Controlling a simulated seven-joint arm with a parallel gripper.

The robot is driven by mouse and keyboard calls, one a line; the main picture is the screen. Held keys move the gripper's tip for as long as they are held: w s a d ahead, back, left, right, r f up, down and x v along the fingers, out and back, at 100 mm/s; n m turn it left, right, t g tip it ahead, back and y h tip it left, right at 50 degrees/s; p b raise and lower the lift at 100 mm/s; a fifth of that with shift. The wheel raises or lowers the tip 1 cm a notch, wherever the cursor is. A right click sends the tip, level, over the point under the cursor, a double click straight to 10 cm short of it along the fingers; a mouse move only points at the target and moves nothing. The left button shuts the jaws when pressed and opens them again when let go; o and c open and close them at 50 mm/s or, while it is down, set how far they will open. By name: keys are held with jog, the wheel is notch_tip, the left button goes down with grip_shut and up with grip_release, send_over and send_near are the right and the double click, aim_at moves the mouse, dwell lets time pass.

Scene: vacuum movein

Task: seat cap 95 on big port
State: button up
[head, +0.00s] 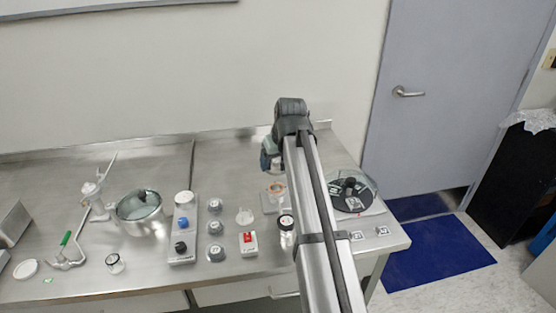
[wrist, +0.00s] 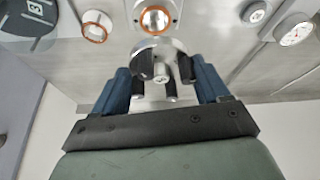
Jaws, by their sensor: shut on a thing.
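My gripper (wrist: 160,85) is shut on a round silver cap (wrist: 148,54) with a knob; no number on it is readable. The blue fingers stand on both sides of it. In the head view my gripper (head: 270,156) is partly hidden by my arm, above the back right of the bench. An orange-rimmed round port (wrist: 155,19) lies just beyond the cap in the wrist view, apart from it in the picture. A second orange ring (wrist: 94,27) is to its left. One orange-rimmed opening (head: 276,188) shows in the head view. I cannot tell which is the big port.
Several silver knobbed pieces (head: 215,228) stand in a column near a white and red box (head: 248,244). A jar (head: 286,224) stands beside my arm. A dark disc under a clear cover (head: 352,194) is at the right. A pot (head: 140,211) is at the left.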

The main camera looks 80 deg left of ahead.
jog(key=shift+f, duration=0.1)
jog(key=shift+f, duration=3)
jog(key=shift+f, duration=0.55)
dwell(0.3)
jog(key=o, duration=1.1)
jog(key=v, duration=1.3)
jog(key=shift+d+r, duration=0.2)
jog(key=shift+r, duration=0.15)
